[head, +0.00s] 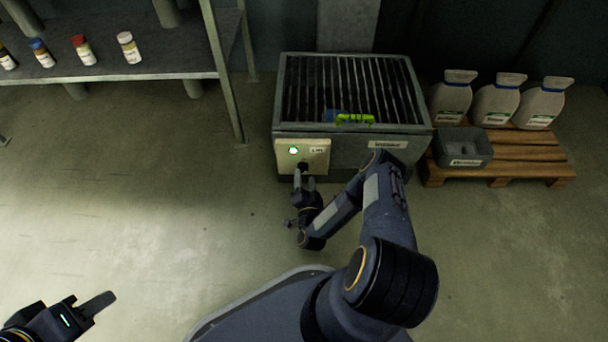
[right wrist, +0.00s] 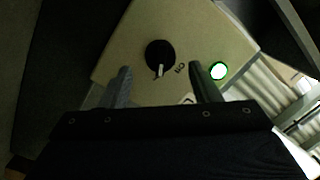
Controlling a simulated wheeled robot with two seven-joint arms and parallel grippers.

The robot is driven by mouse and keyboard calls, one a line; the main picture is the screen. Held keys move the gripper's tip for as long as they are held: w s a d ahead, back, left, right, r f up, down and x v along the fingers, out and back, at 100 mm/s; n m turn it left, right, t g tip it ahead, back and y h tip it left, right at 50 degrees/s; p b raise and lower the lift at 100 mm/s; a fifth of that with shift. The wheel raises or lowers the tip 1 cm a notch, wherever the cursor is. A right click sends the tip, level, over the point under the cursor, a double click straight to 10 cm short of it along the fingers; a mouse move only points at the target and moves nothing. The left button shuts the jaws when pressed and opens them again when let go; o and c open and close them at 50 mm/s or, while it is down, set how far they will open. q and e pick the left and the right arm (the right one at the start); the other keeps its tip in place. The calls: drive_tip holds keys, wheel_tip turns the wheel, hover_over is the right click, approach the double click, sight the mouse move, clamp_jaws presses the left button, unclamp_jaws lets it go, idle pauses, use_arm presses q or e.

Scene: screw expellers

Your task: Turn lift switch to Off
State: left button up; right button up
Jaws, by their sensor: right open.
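The lift switch is a round black knob (head: 303,167) on a beige panel (head: 318,155) at the machine's front left corner. In the right wrist view the knob (right wrist: 159,53) has a white pointer aimed toward my gripper. An "Off" label (right wrist: 180,68) is printed to the right of the pointer. A green-ringed light (right wrist: 218,71) is lit beside it. My right gripper (head: 304,182) is open just in front of the knob. In the right wrist view its fingers (right wrist: 160,76) are spread either side of the pointer, apparently apart from the knob. My left gripper (head: 92,308) is far from the panel; its opening is unclear.
To the right, a pallet (head: 535,158) bears a grey bin (head: 465,145) and white jugs (head: 497,102). A shelf (head: 180,63) with bottles stands upper left. The floor at left is clear.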

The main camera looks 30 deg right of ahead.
sight(303, 169)
drive_tip(key=shift+b+x, duration=0.35)
drive_tip(key=shift+x, duration=1.15)
